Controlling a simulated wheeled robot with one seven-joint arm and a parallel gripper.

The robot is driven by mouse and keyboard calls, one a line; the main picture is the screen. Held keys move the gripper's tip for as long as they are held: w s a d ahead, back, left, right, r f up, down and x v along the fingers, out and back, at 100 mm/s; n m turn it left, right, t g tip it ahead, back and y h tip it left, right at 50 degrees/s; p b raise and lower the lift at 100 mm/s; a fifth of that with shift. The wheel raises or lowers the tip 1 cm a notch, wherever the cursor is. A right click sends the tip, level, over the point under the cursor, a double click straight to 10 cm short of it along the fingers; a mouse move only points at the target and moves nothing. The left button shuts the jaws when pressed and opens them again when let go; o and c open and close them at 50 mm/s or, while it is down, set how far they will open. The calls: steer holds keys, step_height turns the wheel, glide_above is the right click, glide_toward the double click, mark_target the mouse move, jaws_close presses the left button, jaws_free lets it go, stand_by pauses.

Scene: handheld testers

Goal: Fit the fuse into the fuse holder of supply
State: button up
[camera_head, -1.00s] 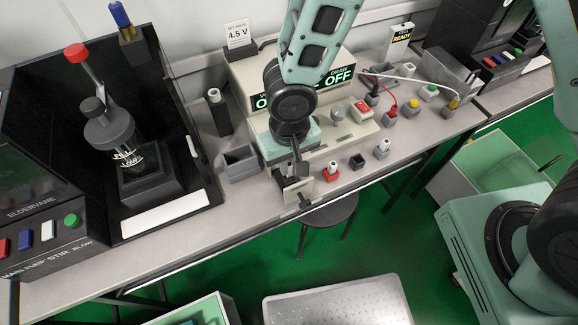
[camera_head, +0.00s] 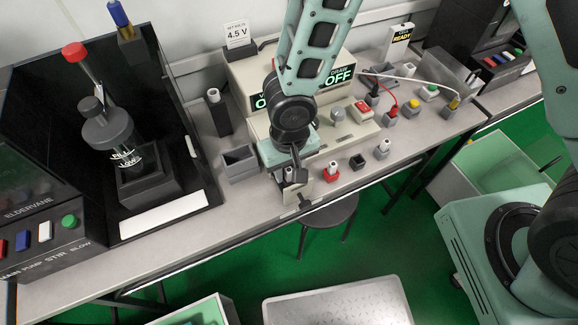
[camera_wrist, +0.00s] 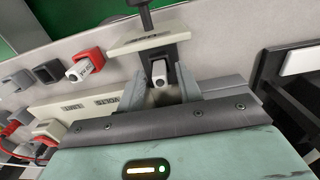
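My gripper (camera_wrist: 161,84) is open, with one finger on each side of a small white-ended fuse (camera_wrist: 159,72); gaps show beside it. The fuse stands at the dark fuse holder (camera_wrist: 157,55), behind a cream front plate (camera_wrist: 150,44) with a black knob (camera_wrist: 144,18); how deep it sits I cannot tell. In the head view my gripper (camera_head: 296,167) is at the front of the cream supply (camera_head: 257,128), over the pulled-out holder, whose plate (camera_head: 298,197) shows. My wrist hides part of the supply.
A red socket (camera_head: 331,174) with another fuse, a black socket (camera_head: 357,162) and a grey socket (camera_head: 381,150) line the bench right of the holder. A grey open box (camera_head: 240,163) stands left. Leads run at the right. The bench's front edge is close.

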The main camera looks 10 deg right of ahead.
mark_target(289, 170)
step_height(289, 170, up, 12)
steer(key=p, duration=0.2)
steer(key=s+d+r+n, duration=0.4)
steer(key=s+d+r, duration=0.4)
steer(key=s+r, duration=0.3)
steer(key=shift+s+r+n+y, duration=0.15)
steer(key=shift+r+n+y, duration=0.15)
steer(key=shift+r, duration=0.5)
stand_by(0.5)
